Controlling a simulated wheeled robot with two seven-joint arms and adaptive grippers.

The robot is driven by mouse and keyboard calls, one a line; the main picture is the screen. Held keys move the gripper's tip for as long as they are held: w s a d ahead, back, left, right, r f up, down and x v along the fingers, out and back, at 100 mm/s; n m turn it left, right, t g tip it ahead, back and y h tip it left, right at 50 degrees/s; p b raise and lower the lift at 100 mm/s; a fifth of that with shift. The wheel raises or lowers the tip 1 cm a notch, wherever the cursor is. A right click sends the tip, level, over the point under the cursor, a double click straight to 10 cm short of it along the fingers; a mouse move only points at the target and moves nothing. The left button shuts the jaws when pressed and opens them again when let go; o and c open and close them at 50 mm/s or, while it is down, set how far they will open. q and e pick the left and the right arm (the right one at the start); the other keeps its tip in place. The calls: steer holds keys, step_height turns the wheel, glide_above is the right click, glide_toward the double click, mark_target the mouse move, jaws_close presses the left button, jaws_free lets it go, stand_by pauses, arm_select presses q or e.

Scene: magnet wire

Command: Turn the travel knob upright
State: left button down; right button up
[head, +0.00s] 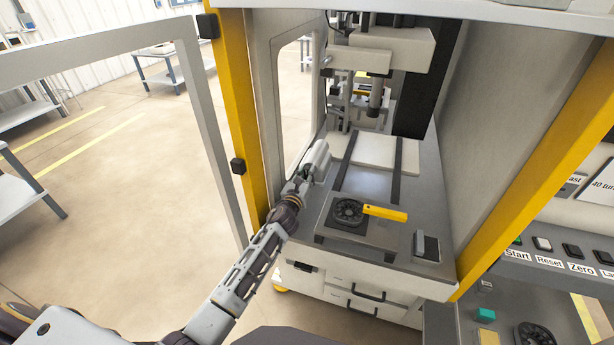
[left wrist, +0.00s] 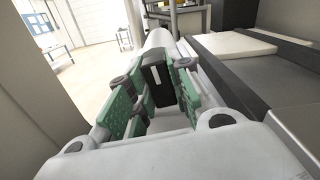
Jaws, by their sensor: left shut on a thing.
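The black knob (left wrist: 155,78) shows in the left wrist view, at the near end of a pale rounded housing (left wrist: 160,42). It looks like a narrow block, leaning slightly in that picture. My left gripper (left wrist: 158,95) is shut on it, with green pads on both sides. In the head view my left gripper (head: 303,180) is at the near end of the same housing (head: 317,160), at the left of the machine bed. There the knob is mostly hidden by the gripper, so its exact angle is hard to tell. My right gripper is out of view.
A black round fixture (head: 348,212) with a yellow bar (head: 385,213) sits on the bed, right of my gripper. Dark rails (head: 396,165) run behind it. A yellow post (head: 233,105) stands left of my arm. A button panel (head: 560,255) is at right.

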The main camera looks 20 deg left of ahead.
arm_select(q)
steer(key=shift+m, duration=0.7)
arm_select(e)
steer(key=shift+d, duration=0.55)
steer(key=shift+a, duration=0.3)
arm_select(q)
steer(key=c, duration=1.3)
jaws_free()
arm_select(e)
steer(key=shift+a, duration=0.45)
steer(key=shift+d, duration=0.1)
